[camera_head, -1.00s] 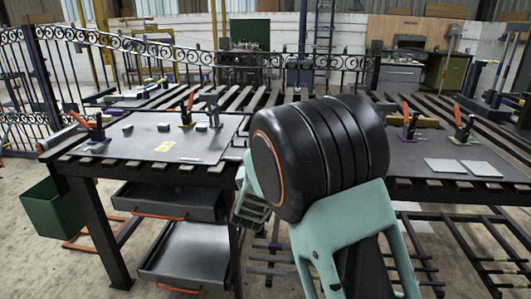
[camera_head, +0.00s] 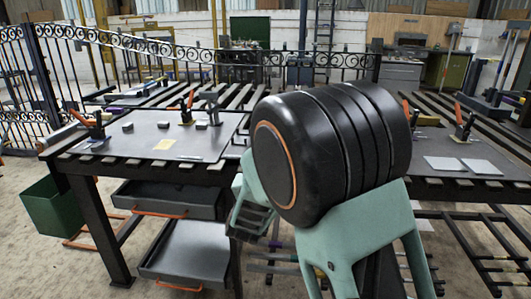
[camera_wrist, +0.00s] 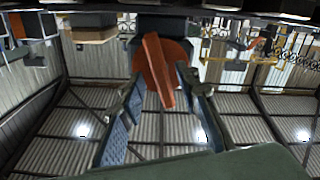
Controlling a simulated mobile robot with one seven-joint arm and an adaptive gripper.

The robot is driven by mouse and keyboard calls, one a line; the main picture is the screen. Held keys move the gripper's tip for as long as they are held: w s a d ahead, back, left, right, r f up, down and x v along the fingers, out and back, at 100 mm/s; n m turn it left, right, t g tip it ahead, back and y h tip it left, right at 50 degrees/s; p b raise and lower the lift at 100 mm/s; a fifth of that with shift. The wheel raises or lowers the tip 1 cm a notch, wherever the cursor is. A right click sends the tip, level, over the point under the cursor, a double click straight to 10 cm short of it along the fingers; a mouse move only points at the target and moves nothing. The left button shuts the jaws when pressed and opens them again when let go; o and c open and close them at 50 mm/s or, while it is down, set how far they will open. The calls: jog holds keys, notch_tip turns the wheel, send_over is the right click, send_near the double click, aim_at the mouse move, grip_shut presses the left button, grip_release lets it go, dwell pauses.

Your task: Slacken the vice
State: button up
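In the wrist view, an orange bar (camera_wrist: 157,72) stands in front of a round orange-red disc (camera_wrist: 178,62), with a dark body behind it. It looks like a turning handle, but I cannot tell for sure that it belongs to the vice. My gripper (camera_wrist: 160,82) is open, with one blue-padded finger on each side of the bar. Gaps show between the bar and the pads. In the head view, my arm hides the gripper and whatever is in front of it. No vice can be made out clearly there.
A workbench (camera_head: 135,146) on the left carries orange-handled clamps (camera_head: 187,106) and small dark blocks. A green bin (camera_head: 52,205) stands at its left, with grey drawers (camera_head: 185,250) below. Flat plates (camera_head: 463,166) lie on the right-hand bench. A scrolled gate (camera_head: 150,45) spans behind.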

jog(key=s, duration=0.7)
jog(key=shift+s, duration=0.4)
jog(key=shift+a, duration=0.1)
